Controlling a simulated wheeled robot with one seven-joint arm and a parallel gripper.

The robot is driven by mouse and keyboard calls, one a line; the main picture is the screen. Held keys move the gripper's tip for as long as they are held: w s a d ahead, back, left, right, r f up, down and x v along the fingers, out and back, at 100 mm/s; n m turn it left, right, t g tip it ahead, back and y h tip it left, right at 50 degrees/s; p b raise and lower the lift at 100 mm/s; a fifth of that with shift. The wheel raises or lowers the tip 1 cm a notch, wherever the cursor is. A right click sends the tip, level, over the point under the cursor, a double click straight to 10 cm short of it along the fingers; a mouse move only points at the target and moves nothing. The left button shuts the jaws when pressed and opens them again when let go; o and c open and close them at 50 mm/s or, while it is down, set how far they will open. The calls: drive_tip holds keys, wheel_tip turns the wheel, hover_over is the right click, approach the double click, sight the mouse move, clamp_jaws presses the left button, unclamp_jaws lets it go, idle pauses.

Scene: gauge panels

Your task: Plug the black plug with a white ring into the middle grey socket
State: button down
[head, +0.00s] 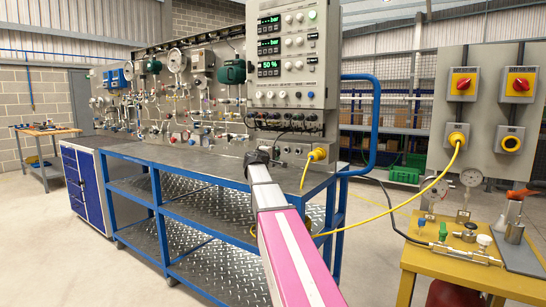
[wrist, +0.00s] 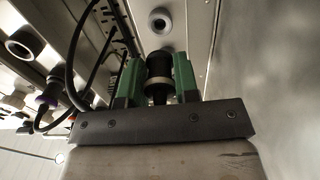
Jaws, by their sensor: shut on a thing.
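My gripper (wrist: 158,62) is shut on the black plug (wrist: 159,72), with one green finger on each side of it. A pale ring shows near the plug's lower end in the wrist view. A grey round socket (wrist: 160,20) with a dark hole sits in the panel straight ahead of the plug, with a visible gap between them. I cannot tell whether it is the middle one. In the head view my gripper (head: 262,156) is small and dark, close to the bench's lower panel; the plug is not clear there. Small sockets (head: 286,150) show just right of it.
A yellow plug (head: 320,154) with a yellow cable (head: 306,172) sits at the panel's right end. In the wrist view, black cables (wrist: 75,65), a purple-ringed plug (wrist: 47,101) and another round socket (wrist: 25,43) lie left. A blue rail (head: 376,115) stands right.

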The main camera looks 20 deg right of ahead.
drive_tip(key=shift+x, duration=2.05)
drive_tip(key=shift+x, duration=1.45)
idle(1.2)
drive_tip(key=c, duration=0.8)
unclamp_jaws()
